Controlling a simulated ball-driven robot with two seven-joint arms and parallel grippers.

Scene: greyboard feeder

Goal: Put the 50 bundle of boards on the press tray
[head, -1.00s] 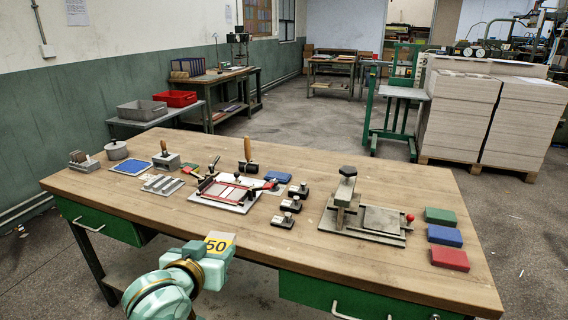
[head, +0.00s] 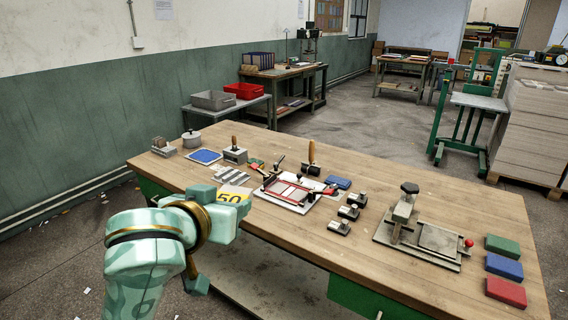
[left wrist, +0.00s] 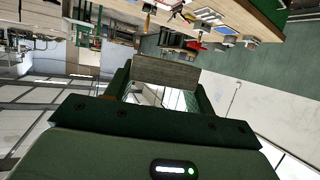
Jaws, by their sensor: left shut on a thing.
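My left gripper (head: 222,208) is shut on a bundle with a yellow label reading 50 (head: 234,194). It shows over the front edge of the workbench, left of its middle. In the left wrist view the bundle (left wrist: 167,72) is a grey-brown block between the fingers. A green upright frame (head: 438,125) with a flat grey tray (head: 480,102) stands on the floor beyond the bench; the tray looks bare. I cannot tell for sure that it is the press tray. My right gripper is not in view.
The wooden workbench (head: 370,270) holds a small press-like tool (head: 405,215), a red-framed jig (head: 290,190), and green, blue and red blocks (head: 506,291) at its right end. Tall board stacks (head: 530,120) stand beside the green frame. Floor behind the bench is clear.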

